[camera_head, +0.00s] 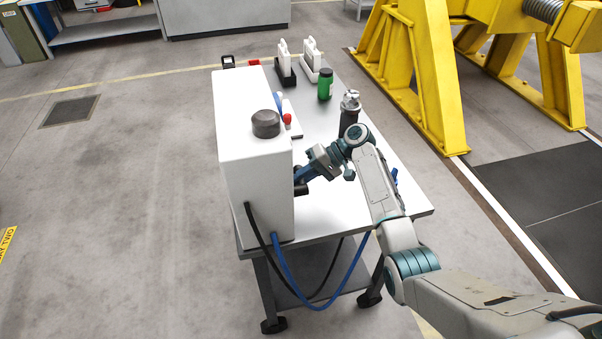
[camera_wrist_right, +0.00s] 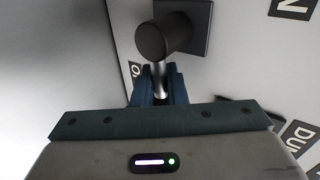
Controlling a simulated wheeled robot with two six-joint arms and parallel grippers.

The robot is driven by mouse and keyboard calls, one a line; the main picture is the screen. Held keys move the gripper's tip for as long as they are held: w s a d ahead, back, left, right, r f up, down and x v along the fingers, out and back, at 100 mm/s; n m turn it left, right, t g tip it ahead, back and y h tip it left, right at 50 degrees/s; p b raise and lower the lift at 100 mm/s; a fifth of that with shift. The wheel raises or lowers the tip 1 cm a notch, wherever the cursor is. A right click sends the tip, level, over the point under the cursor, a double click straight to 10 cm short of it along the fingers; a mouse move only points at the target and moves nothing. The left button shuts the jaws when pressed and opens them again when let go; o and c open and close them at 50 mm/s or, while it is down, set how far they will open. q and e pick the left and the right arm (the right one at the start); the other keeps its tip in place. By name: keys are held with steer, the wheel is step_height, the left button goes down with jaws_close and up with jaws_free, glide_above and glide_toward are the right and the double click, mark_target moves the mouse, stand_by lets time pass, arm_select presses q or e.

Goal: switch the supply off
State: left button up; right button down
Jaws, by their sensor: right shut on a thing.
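The supply is a tall white cabinet (camera_head: 245,180) on the trolley table, with a dark round cap (camera_head: 265,123) on top. My right gripper (camera_head: 302,176) reaches its right-hand face, where dark parts show only partly. In the right wrist view, a black switch (camera_wrist_right: 168,36) sits on a dark square plate (camera_wrist_right: 200,25) on a pale panel. A thin metal lever runs down from it between the fingers of my right gripper (camera_wrist_right: 159,88), which is shut on it. A label with an "O" (camera_wrist_right: 136,70) is left of the fingers. My left gripper is not in view.
The grey trolley table (camera_head: 345,205) also holds a green bottle (camera_head: 325,85), a dark canister with a metal top (camera_head: 349,110) and two white handled items at the back. Black and blue cables (camera_head: 290,285) hang at the front. A yellow steel stand (camera_head: 430,80) is to the right.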

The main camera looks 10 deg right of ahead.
steer(key=shift+f+g, duration=0.15)
steer(key=shift+g, duration=0.15)
stand_by(0.4)
steer(key=c, duration=1.5)
jaws_free()
steer(key=shift+c, duration=0.2)
steer(key=b+v, duration=0.3)
steer(key=v, duration=0.7)
steer(key=shift+d+r+b, duration=0.2)
steer(key=shift+d+b, duration=0.15)
